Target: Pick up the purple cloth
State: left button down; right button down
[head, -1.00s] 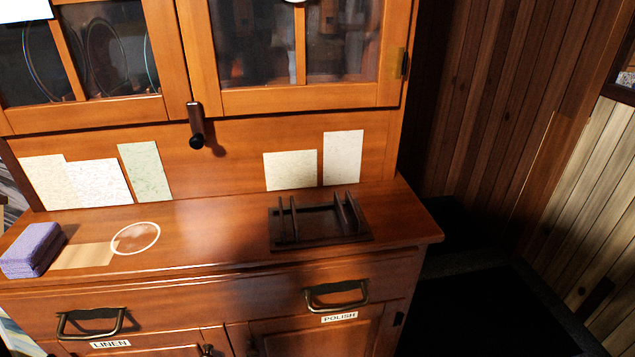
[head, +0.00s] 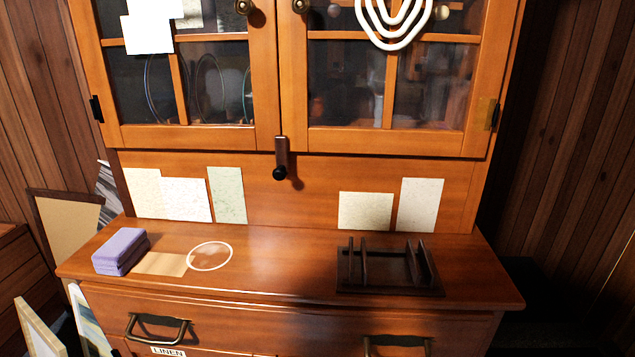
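The purple cloth (head: 121,251) is a folded, block-like stack at the left end of the wooden cabinet's counter (head: 290,262). It lies beside a tan patch (head: 161,264) and a pale ring (head: 209,256) on the counter. Nothing covers the cloth. Neither of my grippers shows in the head view.
A dark wooden rack (head: 388,268) stands on the counter's right half. Glass doors (head: 385,75) rise behind, with a dark latch (head: 281,160) hanging below them. Drawer handles (head: 158,328) stick out in front. Framed boards (head: 40,330) lean at lower left. The counter's middle is clear.

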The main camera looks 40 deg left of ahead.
aim_at(122, 251)
jog(key=u, duration=2.25)
